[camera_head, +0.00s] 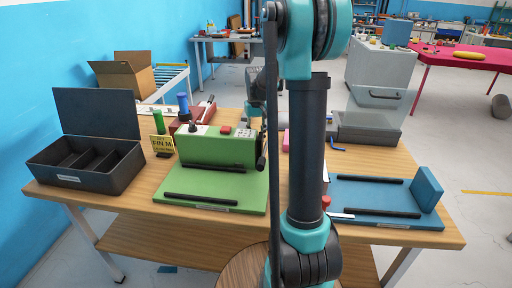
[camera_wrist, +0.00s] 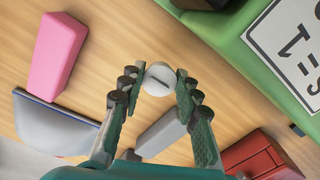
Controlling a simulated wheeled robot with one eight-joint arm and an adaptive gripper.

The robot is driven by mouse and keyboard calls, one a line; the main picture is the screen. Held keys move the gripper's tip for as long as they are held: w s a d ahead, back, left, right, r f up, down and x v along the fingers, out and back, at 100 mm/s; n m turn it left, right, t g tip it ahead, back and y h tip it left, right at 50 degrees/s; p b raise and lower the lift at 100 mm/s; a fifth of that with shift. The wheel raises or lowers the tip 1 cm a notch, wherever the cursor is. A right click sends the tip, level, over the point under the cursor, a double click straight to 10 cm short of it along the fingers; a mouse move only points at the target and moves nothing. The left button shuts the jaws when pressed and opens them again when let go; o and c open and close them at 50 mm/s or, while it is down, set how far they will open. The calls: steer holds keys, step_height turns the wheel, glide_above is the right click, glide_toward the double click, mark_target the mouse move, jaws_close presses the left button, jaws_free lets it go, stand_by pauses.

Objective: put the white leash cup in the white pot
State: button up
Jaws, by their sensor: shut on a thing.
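In the head view my own arm covers most of the gripper and I cannot make out the cup there. I cannot pick out the white pot for sure in either view.
A pink block (camera_wrist: 58,55), a grey block (camera_wrist: 163,134), a red box (camera_wrist: 262,155) and a green board with a sign (camera_wrist: 230,35) surround the gripper. In the head view a black open box (camera_head: 75,180) stands left and a blue board (camera_head: 385,202) lies right.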

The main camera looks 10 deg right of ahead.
steer(key=shift+f, duration=2.55)
steer(key=shift+f, duration=0.1)
steer(key=o, duration=0.8)
